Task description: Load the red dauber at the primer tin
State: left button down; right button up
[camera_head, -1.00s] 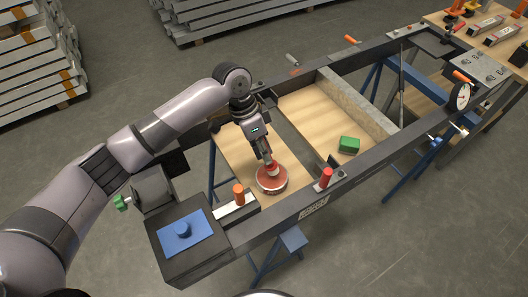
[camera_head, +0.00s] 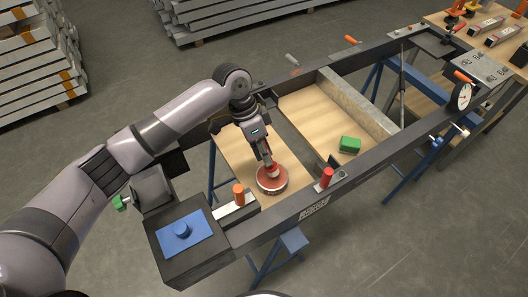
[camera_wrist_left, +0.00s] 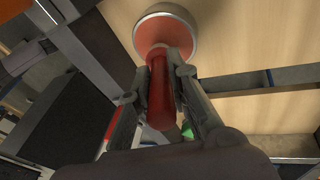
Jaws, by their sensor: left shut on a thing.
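The primer tin (camera_head: 284,187) is a round, shallow tin with red primer in it, standing on the wooden board inside the frame. My left gripper (camera_head: 268,162) points down over it and is shut on the red dauber (camera_wrist_left: 160,92). In the left wrist view the dauber's red handle lies between both fingers (camera_wrist_left: 168,75), and its far end meets the red surface in the tin (camera_wrist_left: 190,24). Whether the dauber's tip touches or dips into the primer is hard to tell. My right gripper is not in view.
A dark metal frame (camera_head: 265,232) surrounds the boards. An orange handle (camera_head: 238,194) and a red handle (camera_head: 326,178) stand up near the tin. A green block (camera_head: 350,144) lies on the board to the right. A blue pad (camera_head: 168,240) sits on the near left corner.

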pick_arm(q)
jog(key=shift+f, duration=0.6)
dwell(0.4)
jog(key=shift+s+f+p, duration=0.1)
jog(key=shift+f+p, duration=0.05)
jog(key=shift+p, duration=0.15)
dwell(1.9)
notch_tip(320, 180, up, 7)
jog(key=p, duration=0.8)
dwell(0.3)
jog(key=shift+a, duration=0.1)
dwell(0.3)
